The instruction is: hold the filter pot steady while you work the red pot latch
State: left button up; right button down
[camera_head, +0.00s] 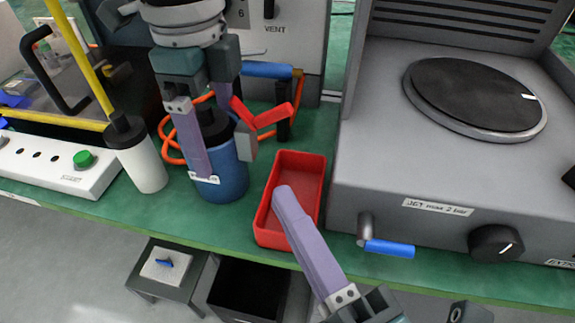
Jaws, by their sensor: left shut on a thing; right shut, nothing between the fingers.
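The filter pot (226,182) is a blue cup with a black top, standing upright on the green bench left of centre. My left gripper (222,164) comes down over it from above and is shut on it, one purple finger on each side. The fingers and wrist hide part of the pot's top. The red pot latch (272,117) is a bent red lever sticking out to the right of the pot's top. My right gripper (283,190) is shut and empty, with its purple fingertip over the red tray, below and apart from the latch.
The red tray (298,155) is right of the pot. A grey hotplate unit (380,160) with a blue-handled lever (390,248) fills the right. A white bottle (143,165) and green-button box (60,165) stand left. An orange hose (168,143) runs behind the pot.

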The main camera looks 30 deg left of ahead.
dwell(0.4)
pick_arm(q)
jog(key=o, duration=1.5)
jog(key=shift+c, duration=0.2)
jog(key=shift+r, duration=0.1)
